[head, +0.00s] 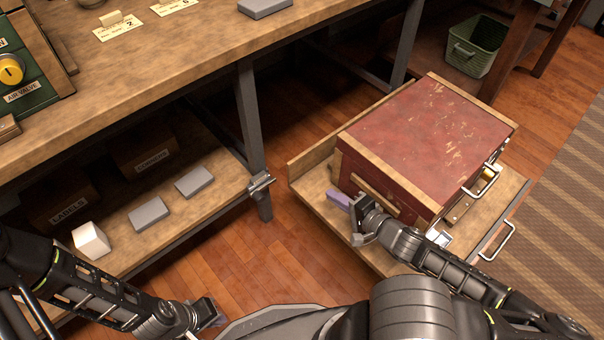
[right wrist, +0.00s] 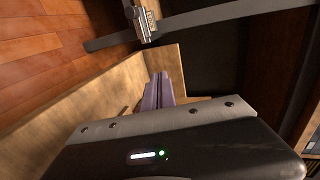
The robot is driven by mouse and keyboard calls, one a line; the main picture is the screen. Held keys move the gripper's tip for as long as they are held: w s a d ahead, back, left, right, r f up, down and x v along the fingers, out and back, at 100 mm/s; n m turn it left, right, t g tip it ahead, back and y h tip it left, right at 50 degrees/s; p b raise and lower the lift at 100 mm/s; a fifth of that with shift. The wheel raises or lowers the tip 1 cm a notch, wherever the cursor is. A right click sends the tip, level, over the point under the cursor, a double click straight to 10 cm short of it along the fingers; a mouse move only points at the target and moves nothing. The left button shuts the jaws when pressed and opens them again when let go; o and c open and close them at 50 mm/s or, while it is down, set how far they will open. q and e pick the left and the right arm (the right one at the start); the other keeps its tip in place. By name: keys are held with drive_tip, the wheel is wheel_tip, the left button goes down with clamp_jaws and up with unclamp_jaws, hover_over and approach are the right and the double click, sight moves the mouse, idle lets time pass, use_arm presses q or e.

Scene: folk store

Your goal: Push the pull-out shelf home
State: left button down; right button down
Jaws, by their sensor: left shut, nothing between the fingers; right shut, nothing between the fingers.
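The pull-out shelf (head: 316,208) is a low wooden tray standing out from under the bench, at right in the head view. A worn red chest with wooden edges (head: 430,135) sits on it. A metal pull handle (head: 497,241) is on the shelf's right edge. My right gripper (head: 339,198) is shut and empty, low over the shelf beside the chest's near left side; whether it touches is unclear. In the right wrist view its purple fingers (right wrist: 159,90) point along the shelf's raised wooden side (right wrist: 90,105). My left gripper (head: 216,318) is shut and empty, low over the floor.
A metal latch (head: 261,184) is on the bench leg left of the shelf; it also shows in the right wrist view (right wrist: 143,20). The lower bench shelf holds grey blocks (head: 148,214), a white block (head: 90,240) and boxes. A green basket (head: 474,47) stands behind.

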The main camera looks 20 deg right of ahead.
sight(295, 169)
drive_tip(key=b+x, duration=0.1)
drive_tip(key=x, duration=0.3)
drive_tip(key=b+x, duration=0.1)
drive_tip(key=x, duration=0.3)
drive_tip(key=b+x, duration=0.2)
drive_tip(key=x, duration=0.2)
drive_tip(key=shift+w+a+r, duration=0.2)
drive_tip(key=shift+w+r, duration=0.05)
drive_tip(key=shift+w, duration=0.25)
drive_tip(key=shift+w+a+r, duration=0.1)
drive_tip(key=shift+w+a, duration=0.05)
drive_tip(key=shift+w, duration=0.35)
drive_tip(key=shift+w+a, duration=0.1)
drive_tip(key=shift+w, duration=0.3)
drive_tip(key=w+a+b, duration=0.2)
drive_tip(key=w, duration=0.7)
drive_tip(key=w+a+b, duration=0.2)
drive_tip(key=w+a, duration=0.1)
drive_tip(key=w, duration=0.6)
drive_tip(key=shift+w+a, duration=0.2)
drive_tip(key=shift+a, duration=0.05)
